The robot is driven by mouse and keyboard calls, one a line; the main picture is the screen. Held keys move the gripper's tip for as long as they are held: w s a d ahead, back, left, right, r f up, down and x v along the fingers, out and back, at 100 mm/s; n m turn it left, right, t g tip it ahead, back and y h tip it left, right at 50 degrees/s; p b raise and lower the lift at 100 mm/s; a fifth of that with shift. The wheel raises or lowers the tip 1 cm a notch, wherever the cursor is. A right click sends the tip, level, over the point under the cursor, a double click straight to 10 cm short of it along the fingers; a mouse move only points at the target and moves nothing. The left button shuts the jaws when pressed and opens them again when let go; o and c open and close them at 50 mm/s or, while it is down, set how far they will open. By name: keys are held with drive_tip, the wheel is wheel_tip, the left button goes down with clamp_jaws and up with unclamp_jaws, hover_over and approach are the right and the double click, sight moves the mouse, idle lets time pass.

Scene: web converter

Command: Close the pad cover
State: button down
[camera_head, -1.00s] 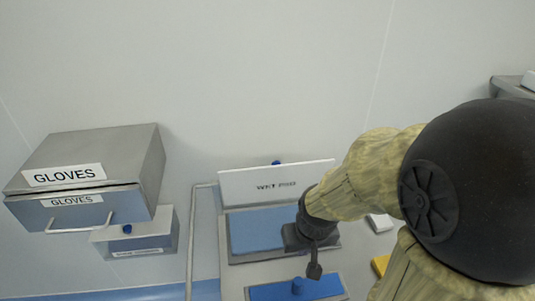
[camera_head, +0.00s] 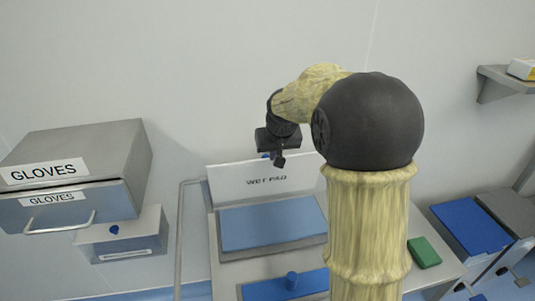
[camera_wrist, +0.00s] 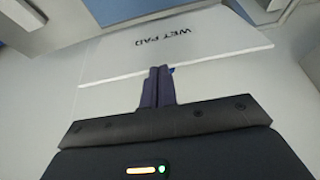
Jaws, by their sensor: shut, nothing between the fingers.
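The pad cover (camera_head: 265,181) is a white panel labelled WET PAD. It stands raised, nearly upright, behind the blue pad (camera_head: 270,222), which lies exposed in its grey tray (camera_head: 228,256). My gripper (camera_head: 279,162) is shut and empty, at the cover's top edge in the head view.
A grey GLOVES box (camera_head: 75,165) with a drawer handle hangs at left, above a smaller box with a blue knob (camera_head: 114,230). A metal rail (camera_head: 179,240) stands left of the tray. A blue lid (camera_head: 285,287) lies in front. A green block (camera_head: 424,252) and blue bins (camera_head: 470,226) are at right.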

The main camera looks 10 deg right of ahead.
wheel_tip(320, 180, up, 3)
drive_tip(key=t+b, duration=0.1)
hover_over(268, 155)
drive_tip(key=shift+s+r, duration=0.1)
drive_tip(key=shift+r, duration=0.15)
drive_tip(key=shift+a, duration=0.1)
drive_tip(key=x, duration=1)
drive_tip(key=shift+s+f+p, duration=0.15)
drive_tip(key=shift+s+p, duration=0.1)
drive_tip(key=shift+s, duration=0.75)
drive_tip(key=shift+s+f+p, duration=0.15)
drive_tip(key=shift+s+p, duration=0.05)
drive_tip(key=shift+s, duration=0.75)
drive_tip(key=shift+s+f+b, duration=0.1)
drive_tip(key=shift+b, duration=0.2)
